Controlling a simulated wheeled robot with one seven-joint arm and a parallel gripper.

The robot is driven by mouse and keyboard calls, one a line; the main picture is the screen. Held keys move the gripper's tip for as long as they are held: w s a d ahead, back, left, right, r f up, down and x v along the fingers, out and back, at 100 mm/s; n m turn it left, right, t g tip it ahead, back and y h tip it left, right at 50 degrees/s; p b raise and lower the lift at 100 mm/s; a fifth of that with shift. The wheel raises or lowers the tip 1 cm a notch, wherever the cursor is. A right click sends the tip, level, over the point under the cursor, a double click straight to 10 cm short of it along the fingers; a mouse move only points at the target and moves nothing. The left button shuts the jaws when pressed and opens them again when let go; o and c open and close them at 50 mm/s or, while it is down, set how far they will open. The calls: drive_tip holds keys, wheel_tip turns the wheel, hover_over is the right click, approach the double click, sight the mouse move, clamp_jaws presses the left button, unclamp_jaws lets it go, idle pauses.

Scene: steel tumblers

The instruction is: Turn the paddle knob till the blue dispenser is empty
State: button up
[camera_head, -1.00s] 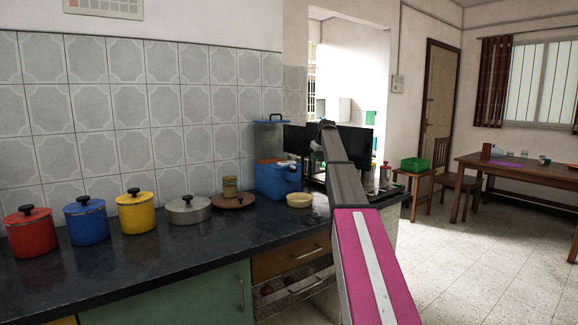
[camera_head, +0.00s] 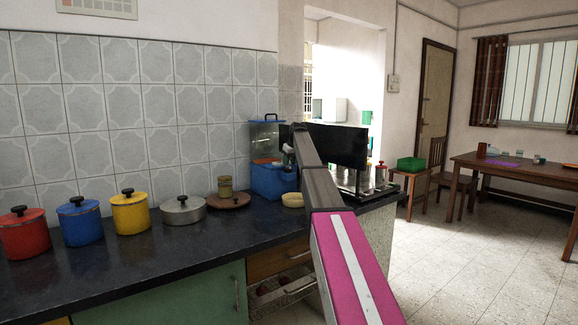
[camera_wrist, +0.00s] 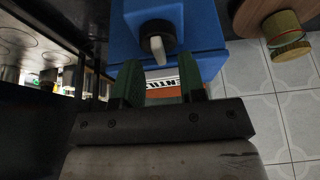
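The blue dispenser (camera_head: 272,183) stands on the dark counter near the wall, with a clear upper bin and blue lid; something orange shows inside low down. In the wrist view the dispenser's blue body (camera_wrist: 203,22) fills the top middle. Its knob (camera_wrist: 157,46) has a dark round base and a pale paddle. A white and orange label with black letters shows below it. My gripper (camera_wrist: 159,78) is open, its two green fingers apart on either side of the label, just short of the paddle and not around it. In the head view my arm hides the gripper.
A yellow bowl (camera_head: 293,200) sits by the dispenser's front. Left along the counter are a lidded steel pan (camera_head: 182,212) and yellow (camera_head: 131,216), blue (camera_head: 81,224) and red (camera_head: 24,236) pots. A jar (camera_head: 225,188) stands on a brown disc. A black panel (camera_head: 338,146) rises behind my arm.

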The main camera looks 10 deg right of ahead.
drive_tip(key=shift+x, duration=0.95)
clamp_jaws()
drive_tip(key=shift+m, duration=0.3)
